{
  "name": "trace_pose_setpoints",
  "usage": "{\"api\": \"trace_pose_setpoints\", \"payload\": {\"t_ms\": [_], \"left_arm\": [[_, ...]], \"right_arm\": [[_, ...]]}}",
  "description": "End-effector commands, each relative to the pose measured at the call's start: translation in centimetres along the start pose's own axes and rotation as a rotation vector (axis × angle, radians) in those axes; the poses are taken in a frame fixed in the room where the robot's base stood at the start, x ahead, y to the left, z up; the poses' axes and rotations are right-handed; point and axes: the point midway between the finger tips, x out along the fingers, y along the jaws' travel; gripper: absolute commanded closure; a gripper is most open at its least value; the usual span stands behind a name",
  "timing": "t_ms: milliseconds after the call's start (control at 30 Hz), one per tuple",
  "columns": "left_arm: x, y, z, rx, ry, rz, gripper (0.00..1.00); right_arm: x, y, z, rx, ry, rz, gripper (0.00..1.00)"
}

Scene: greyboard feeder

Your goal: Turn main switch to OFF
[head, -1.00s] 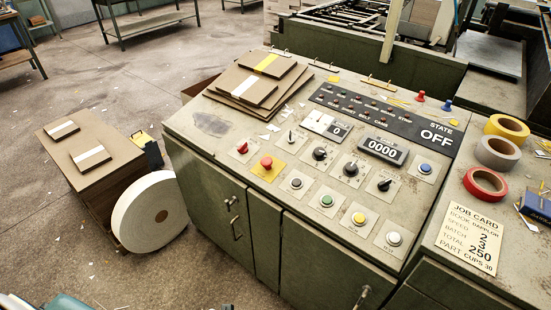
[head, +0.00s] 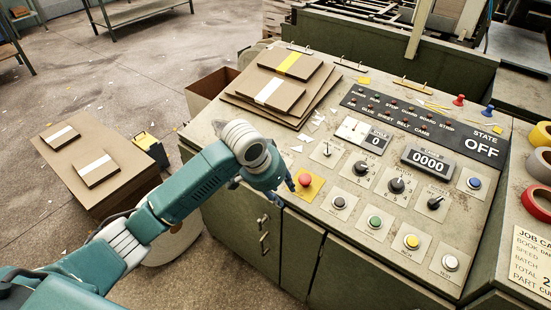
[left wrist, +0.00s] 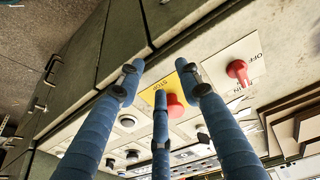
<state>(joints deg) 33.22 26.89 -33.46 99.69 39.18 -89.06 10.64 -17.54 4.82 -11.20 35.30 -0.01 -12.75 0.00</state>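The main switch (left wrist: 238,71) is a red knob on a pale plate with OFF and MAIN lettering, at the upper right of the left wrist view. In the head view it is hidden behind my left arm. The red stop button (head: 305,180) on its yellow plate also shows in the left wrist view (left wrist: 176,108). My left gripper (head: 284,188) is over the panel's front left edge, close to the stop button. Its blue fingers (left wrist: 160,78) are spread and empty, with the main switch to the right of them, apart. My right gripper is not in view.
The sloped panel (head: 332,190) carries several buttons and dials. A display reads STATE OFF (head: 482,145). Stacked boards (head: 275,92) lie at the panel's back left. A cardboard-coloured stack (head: 110,185) stands on the floor at left, beside a partly hidden white roll (head: 172,250).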

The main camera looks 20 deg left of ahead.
Motion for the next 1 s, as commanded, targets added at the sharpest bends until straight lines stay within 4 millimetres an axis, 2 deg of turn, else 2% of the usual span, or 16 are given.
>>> {"api": "trace_pose_setpoints", "payload": {"t_ms": [33, 200, 333, 433, 567, 1000], "left_arm": [[-1.2, -1.6, -1.6, -0.006, 0.003, -0.019, 0.65], [-4.9, -5.8, -5.3, -0.046, -0.004, -0.054, 0.65], [-7.2, -7.9, -7.0, -0.077, -0.003, -0.069, 0.65], [-7.8, -8.5, -7.5, -0.089, -0.005, -0.072, 0.65], [-6.8, -8.7, -7.6, -0.094, -0.006, -0.071, 0.65], [1.0, -9.3, -7.5, -0.093, -0.006, -0.072, 0.65]], "right_arm": [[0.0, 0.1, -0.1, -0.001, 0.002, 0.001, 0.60], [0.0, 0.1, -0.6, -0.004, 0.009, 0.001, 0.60], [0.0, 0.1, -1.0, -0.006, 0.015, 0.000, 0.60], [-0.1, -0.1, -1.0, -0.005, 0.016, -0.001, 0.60], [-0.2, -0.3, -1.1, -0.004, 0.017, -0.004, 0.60], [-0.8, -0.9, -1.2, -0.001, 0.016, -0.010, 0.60]]}}
